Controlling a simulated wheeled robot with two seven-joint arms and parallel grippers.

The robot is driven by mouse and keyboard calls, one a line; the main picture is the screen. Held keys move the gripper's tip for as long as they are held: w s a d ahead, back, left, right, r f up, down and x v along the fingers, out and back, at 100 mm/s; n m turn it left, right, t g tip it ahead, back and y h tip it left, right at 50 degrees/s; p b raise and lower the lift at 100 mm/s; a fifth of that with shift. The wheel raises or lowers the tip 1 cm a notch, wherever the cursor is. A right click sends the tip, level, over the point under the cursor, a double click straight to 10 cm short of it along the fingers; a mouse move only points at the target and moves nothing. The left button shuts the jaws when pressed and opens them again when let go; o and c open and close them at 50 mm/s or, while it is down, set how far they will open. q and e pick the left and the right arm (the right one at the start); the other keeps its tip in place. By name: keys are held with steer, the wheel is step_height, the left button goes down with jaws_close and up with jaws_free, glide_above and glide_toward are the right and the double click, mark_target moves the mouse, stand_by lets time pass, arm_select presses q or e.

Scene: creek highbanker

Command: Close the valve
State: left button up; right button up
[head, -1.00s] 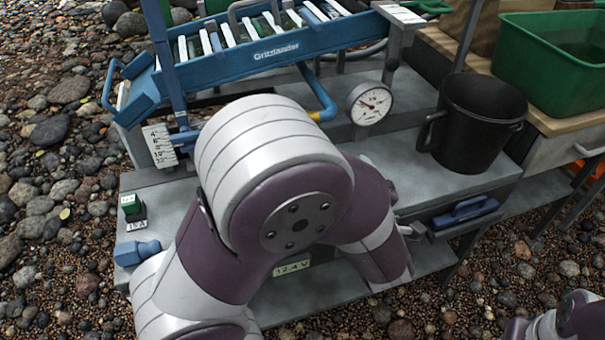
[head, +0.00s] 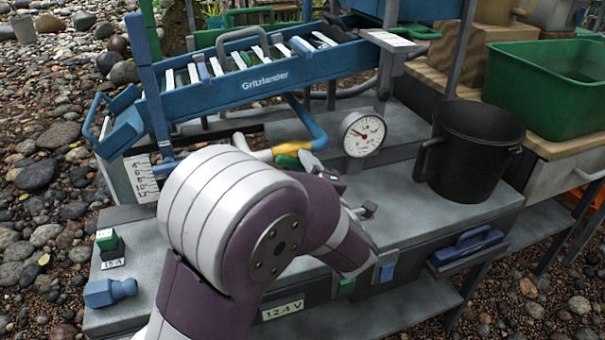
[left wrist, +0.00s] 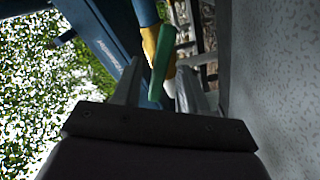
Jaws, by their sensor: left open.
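The valve's green handle (left wrist: 162,58) shows in the left wrist view, beside a yellow pipe fitting (left wrist: 150,38). My left gripper (left wrist: 160,88) is open, with one finger on each side of the handle in the picture; I cannot tell whether either touches it. In the head view the yellow fitting (head: 288,148) sits at the lower end of the blue pipe (head: 306,118). My left gripper (head: 318,166) is just right of it, partly hidden by my own forearm and wrist. My right gripper is not in view.
A pressure gauge (head: 361,134) stands right of the fitting, and a black bucket (head: 470,155) farther right. The blue sluice (head: 262,84) runs behind. A pale bench surface (left wrist: 275,80) is close along the right of the wrist view. Bench top near the gauge is clear.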

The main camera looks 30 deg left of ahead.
arm_select(q)
jaws_close()
steer(key=m+p, duration=0.3)
steer(key=p, duration=0.2)
steer(key=shift+r+m, duration=0.3)
steer(key=shift+m, duration=0.1)
steer(key=m+p, duration=0.2)
steer(key=p, duration=0.1)
steer(key=shift+f, duration=0.15)
steer(key=shift+f+m+p, duration=0.1)
steer(key=shift+m+p, duration=0.25)
steer(key=shift+m, duration=0.15)
